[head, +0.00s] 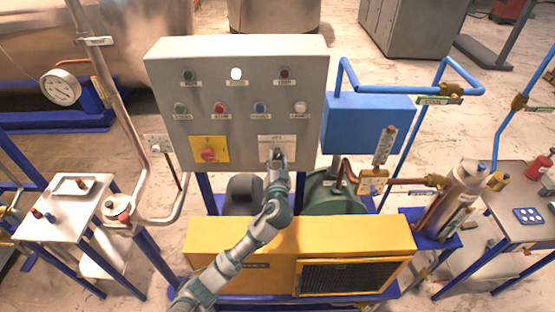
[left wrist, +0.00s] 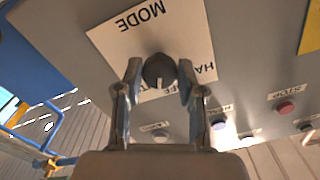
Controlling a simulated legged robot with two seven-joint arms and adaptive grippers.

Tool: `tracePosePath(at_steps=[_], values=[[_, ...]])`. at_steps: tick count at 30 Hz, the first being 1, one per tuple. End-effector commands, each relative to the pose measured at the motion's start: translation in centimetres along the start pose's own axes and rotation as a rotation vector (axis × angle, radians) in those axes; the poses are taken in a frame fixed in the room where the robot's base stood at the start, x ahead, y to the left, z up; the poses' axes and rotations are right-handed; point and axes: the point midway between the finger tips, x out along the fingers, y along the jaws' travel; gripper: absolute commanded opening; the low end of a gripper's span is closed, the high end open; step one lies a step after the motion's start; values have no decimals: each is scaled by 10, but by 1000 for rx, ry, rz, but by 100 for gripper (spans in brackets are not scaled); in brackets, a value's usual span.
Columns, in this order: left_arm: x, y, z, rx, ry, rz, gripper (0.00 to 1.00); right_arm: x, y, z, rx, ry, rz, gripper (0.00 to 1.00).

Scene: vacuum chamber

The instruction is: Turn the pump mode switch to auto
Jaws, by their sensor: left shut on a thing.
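The pump mode switch is a dark round knob (left wrist: 159,70) on a white plate (left wrist: 120,38) marked MODE, which appears upside down in the left wrist view. A white pointer mark on the knob faces the lower picture edge, near the partly hidden OFF lettering; its exact setting is hard to tell. In the head view the plate (head: 277,141) is at the lower right of the grey control panel (head: 240,52). My left gripper (left wrist: 159,80) is shut on the knob, one finger on each side; in the head view the gripper (head: 277,156) covers it. My right gripper is not in view.
Several coloured buttons and lamps sit above the plate, including a red button (head: 220,107). A red rotary switch (head: 208,155) on a yellow plate is left of it. A yellow pump housing (head: 240,235) stands below the panel, with pipes on both sides.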

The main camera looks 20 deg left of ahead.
Motion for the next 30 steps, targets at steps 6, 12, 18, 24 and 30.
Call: tracePosePath(at_steps=[6,12,18,24,30], values=[[0,-2,-4,164,4,0,4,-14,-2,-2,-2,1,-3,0],[0,-2,-4,276,5,0,4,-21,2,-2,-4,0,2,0],[0,-1,-3,340,5,0,4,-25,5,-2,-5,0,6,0],[0,-1,-3,363,5,-1,4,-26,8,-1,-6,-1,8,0],[0,-1,-2,365,5,-1,4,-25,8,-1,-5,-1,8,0]])
